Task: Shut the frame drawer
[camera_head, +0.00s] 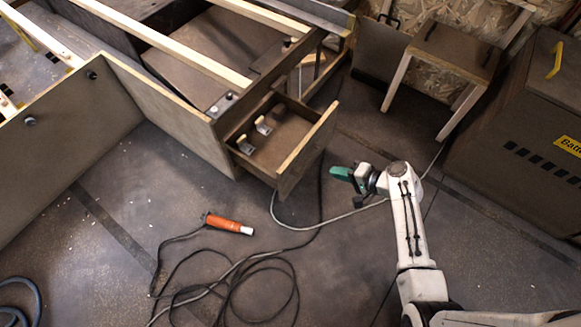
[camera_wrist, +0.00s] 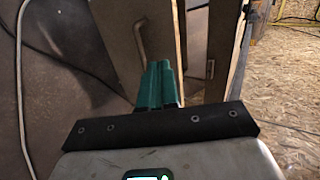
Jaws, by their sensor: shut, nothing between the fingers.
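The frame drawer (camera_head: 308,151) is a small brown wooden drawer pulled out from the corner of a wooden frame (camera_head: 225,115). A few small metal pieces (camera_head: 262,126) lie inside it. My gripper (camera_head: 340,173), with green fingers, is just to the right of the drawer's front panel and a little below it in the head view. A small gap shows between them.
An orange-handled tool (camera_head: 228,224) and a tangle of dark cable (camera_head: 240,285) lie on the floor at the lower left. Floor near the drawer is mostly clear.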

